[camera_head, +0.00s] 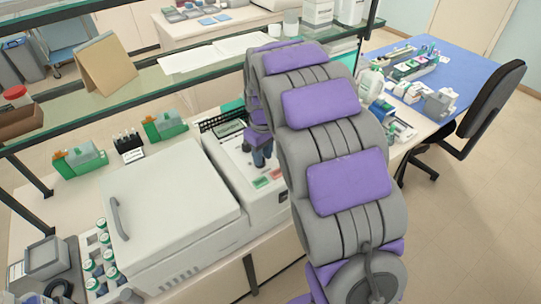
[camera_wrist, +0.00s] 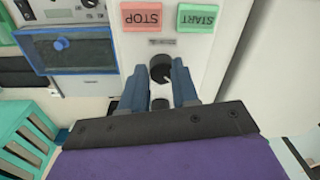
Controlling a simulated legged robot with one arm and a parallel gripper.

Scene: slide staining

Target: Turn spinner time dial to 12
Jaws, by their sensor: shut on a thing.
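The spinner (camera_head: 170,215) is a large white machine with a closed lid and grey handle on the bench. Its control panel (camera_head: 225,165) is on its right side. In the wrist view a black round dial (camera_wrist: 160,67) sits on the panel below the red STOP button (camera_wrist: 141,17) and green START button (camera_wrist: 199,18). My gripper (camera_wrist: 160,76) has its two blue-grey fingers on either side of this dial, shut on it. My gripper (camera_head: 262,158) also shows over the panel in the head view, where it hides the dial. The dial's setting cannot be read.
Green-capped bottles (camera_head: 100,265) stand in a rack left of the spinner. Green and orange boxes (camera_head: 80,160) and a small black rack (camera_head: 128,143) are behind it. A glass shelf (camera_head: 150,75) crosses above the bench. A black chair (camera_head: 490,110) stands at right.

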